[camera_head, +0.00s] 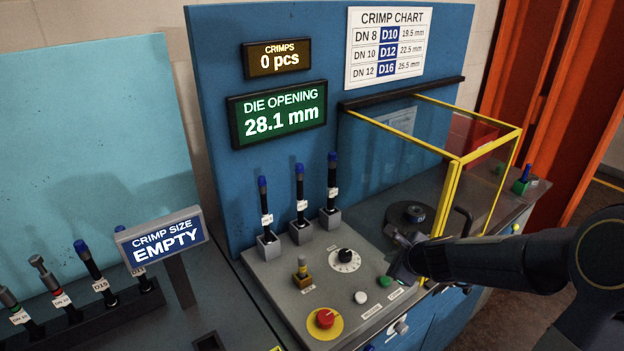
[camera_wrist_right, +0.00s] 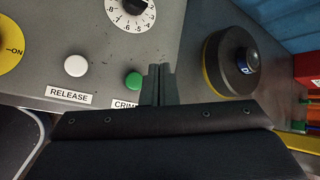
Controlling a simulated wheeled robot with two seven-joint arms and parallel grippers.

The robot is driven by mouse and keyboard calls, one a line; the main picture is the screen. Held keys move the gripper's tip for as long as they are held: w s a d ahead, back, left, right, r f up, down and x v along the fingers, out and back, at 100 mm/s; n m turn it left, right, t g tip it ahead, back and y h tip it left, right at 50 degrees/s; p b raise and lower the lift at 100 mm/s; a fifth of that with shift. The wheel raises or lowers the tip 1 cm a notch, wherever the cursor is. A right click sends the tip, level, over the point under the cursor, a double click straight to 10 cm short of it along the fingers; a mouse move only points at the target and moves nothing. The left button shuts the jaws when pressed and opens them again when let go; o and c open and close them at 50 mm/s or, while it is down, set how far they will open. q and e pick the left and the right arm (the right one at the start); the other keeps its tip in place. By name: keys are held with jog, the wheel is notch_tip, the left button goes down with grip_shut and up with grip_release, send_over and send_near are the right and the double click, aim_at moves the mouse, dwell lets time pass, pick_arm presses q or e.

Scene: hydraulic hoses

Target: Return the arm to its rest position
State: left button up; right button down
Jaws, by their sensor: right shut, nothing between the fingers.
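My right arm comes in from the right in the head view. Its gripper (camera_head: 398,260) is over the right part of the grey control panel, near the yellow guard post. In the right wrist view the gripper (camera_wrist_right: 158,76) has its two fingers together with nothing between them. The green button (camera_wrist_right: 133,80) shows just left of the fingertips and also in the head view (camera_head: 384,281). I cannot tell the height of the fingertips above the panel. My left gripper is not in view.
The yellow-framed clear guard (camera_head: 452,205) stands close to my right gripper, with the round black crimp head (camera_head: 408,214) behind. The panel carries a white release button (camera_head: 360,297), a dial (camera_head: 344,260) and a red stop button (camera_head: 325,318). Several upright hoses (camera_head: 300,195) stand at the back.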

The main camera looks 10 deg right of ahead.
jog(key=s+a+r+n+y, duration=0.4)
jog(key=s+a+r+n, duration=0.65)
jog(key=s+n, duration=0.35)
jog(key=s+f+n+g, duration=0.1)
jog(key=s+n, duration=0.4)
jog(key=s, duration=0.2)
jog(key=s+a+f+n+g, duration=0.1)
jog(key=s+f+n+g, duration=0.1)
jog(key=s+n, duration=0.3)
jog(key=shift+s+a+f+n+g+h, duration=0.15)
jog(key=shift+s+f+n+g+h, duration=0.2)
jog(key=shift+s, duration=0.6)
